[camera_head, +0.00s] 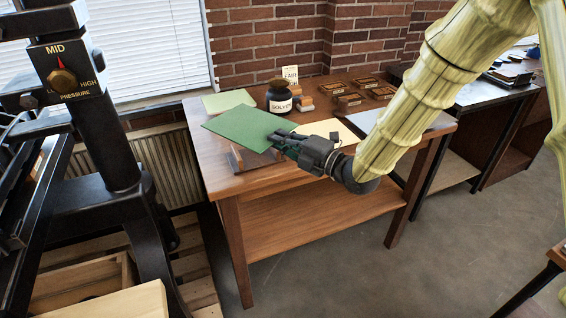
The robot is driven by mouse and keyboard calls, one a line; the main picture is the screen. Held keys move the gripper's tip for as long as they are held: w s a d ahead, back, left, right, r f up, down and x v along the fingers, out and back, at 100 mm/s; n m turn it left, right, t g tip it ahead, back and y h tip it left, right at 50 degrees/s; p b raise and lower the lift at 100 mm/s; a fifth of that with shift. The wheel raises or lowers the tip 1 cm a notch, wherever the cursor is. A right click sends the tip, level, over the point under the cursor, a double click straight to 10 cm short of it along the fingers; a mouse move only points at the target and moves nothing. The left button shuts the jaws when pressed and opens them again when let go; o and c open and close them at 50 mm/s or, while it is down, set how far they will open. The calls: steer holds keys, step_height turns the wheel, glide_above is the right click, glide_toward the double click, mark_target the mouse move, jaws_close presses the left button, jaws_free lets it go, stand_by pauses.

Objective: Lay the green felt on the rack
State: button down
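The green felt (243,124) is a flat dark-green sheet above the left part of the wooden table. My gripper (277,138) reaches in from the right with its dark fingers at the felt's right edge. The fingers look closed on that edge, though the felt and the viewing angle hide part of the grip. A low wooden stand (254,159) with a short upright at its left sits on the table just below the felt and looks like the rack. The felt and gripper partly cover it, and any contact between felt and stand cannot be made out.
Behind the felt are a pale green sheet (222,102), a dark solvent jar (279,100) and a small card (290,75). Several small wooden boxes (348,101) stand at the back right. A black press (110,150) stands left of the table. Pale sheets lie under my arm.

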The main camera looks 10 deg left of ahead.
steer(key=shift+w+d+f+m+t+h+b, duration=0.1)
steer(key=shift+w+f+m+t+h+b, duration=0.15)
steer(key=shift+f+t+b, duration=0.3)
steer(key=shift+w+a+f+m+t+h+b, duration=0.1)
steer(key=shift+w+f+m+t+h+b, duration=0.2)
steer(key=shift+f, duration=0.4)
steer(key=shift+w+d+f+m+t+h+b, duration=0.15)
steer(key=shift+w+f+t+b, duration=0.25)
steer(key=shift+f, duration=0.2)
steer(key=shift+f, duration=0.1)
steer(key=shift+f+b, duration=1.75)
steer(key=shift+f, duration=1.45)
steer(key=c, duration=1.4)
jaws_free()
steer(key=shift+s+d, duration=0.1)
steer(key=shift+b+v, duration=0.5)
steer(key=shift+v, duration=2.4)
